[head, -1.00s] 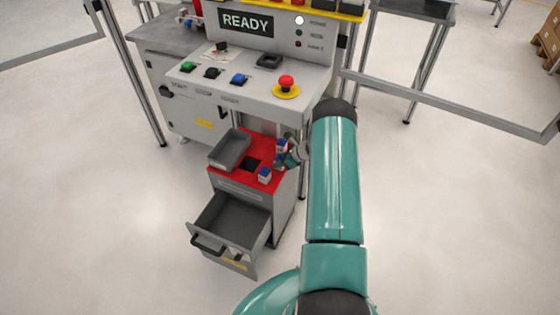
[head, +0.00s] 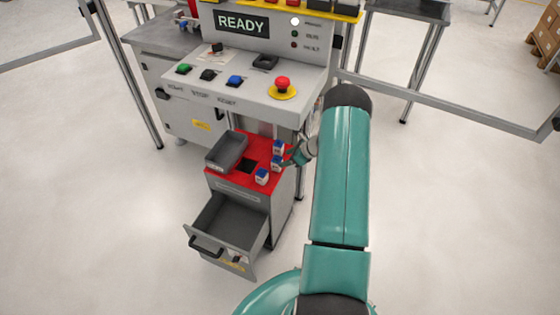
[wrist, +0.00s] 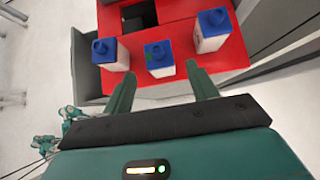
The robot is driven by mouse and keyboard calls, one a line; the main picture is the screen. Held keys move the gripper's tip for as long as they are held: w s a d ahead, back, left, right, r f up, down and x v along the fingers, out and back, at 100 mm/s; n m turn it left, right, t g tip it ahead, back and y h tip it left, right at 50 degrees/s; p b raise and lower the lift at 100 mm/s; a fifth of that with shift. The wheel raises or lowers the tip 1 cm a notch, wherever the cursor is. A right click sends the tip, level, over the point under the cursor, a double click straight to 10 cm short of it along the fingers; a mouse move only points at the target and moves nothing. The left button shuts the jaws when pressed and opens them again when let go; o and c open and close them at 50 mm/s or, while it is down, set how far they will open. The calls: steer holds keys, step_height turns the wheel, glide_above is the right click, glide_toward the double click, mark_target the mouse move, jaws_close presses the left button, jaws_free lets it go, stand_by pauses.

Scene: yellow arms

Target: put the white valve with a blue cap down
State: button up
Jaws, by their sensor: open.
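Three white valves with blue caps stand upright on the red top of a grey drawer cabinet. In the wrist view they are a left one (wrist: 105,54), a middle one (wrist: 158,58) and a right one (wrist: 212,32). My gripper (wrist: 161,70) is open and empty, and its two fingers point at the middle valve, one to each side. The fingers do not touch it. In the head view the valves form a short row (head: 278,147) (head: 276,163) (head: 262,177), with my gripper (head: 290,158) just right of the middle one.
A grey tray (head: 214,163) lies on the left of the red top (head: 246,176), beside a dark square opening (head: 247,166). The cabinet's drawer (head: 200,222) is pulled out and looks empty. The console (head: 225,92) with buttons overhangs close behind.

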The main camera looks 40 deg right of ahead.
steer(key=v, duration=0.5)
steer(key=shift+r, duration=0.1)
steer(key=shift+d, duration=0.1)
stand_by(1.1)
